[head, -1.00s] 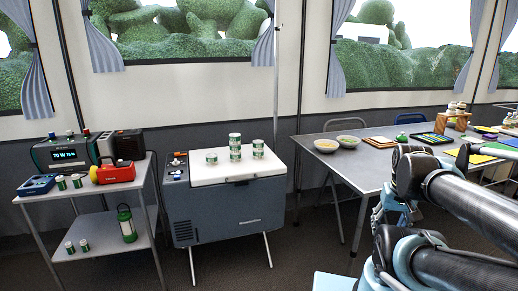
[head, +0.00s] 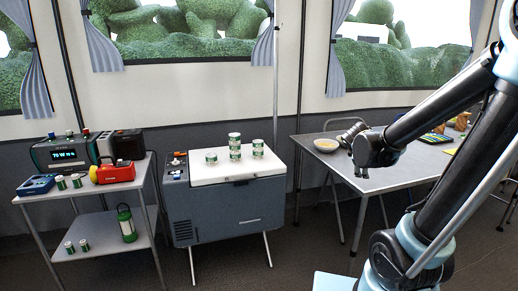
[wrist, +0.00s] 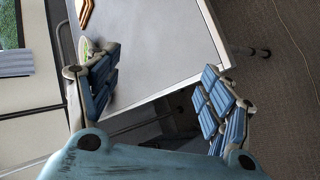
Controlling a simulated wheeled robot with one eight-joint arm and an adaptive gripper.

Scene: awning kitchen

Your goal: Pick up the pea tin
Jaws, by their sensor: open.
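Green-and-white tins stand on the white lid of the cooler box in the head view. Two are stacked in the middle, the upper tin (head: 235,139) on the lower tin (head: 235,153), with one tin (head: 211,159) to the left and one tin (head: 258,147) to the right. The labels are too small to tell which is the pea tin. My gripper (head: 362,168) is over the near-left part of the grey table, right of the cooler and apart from the tins. In the wrist view my gripper (wrist: 160,95) is open and empty; no tin shows there.
The cooler box (head: 222,208) stands on legs in the middle. A metal shelf trolley (head: 90,187) at left holds a radio (head: 66,154), a red lamp (head: 115,173), a green lantern (head: 127,224) and small tins. The grey table (head: 400,175) bears a bowl (head: 327,146). Floor before the cooler is clear.

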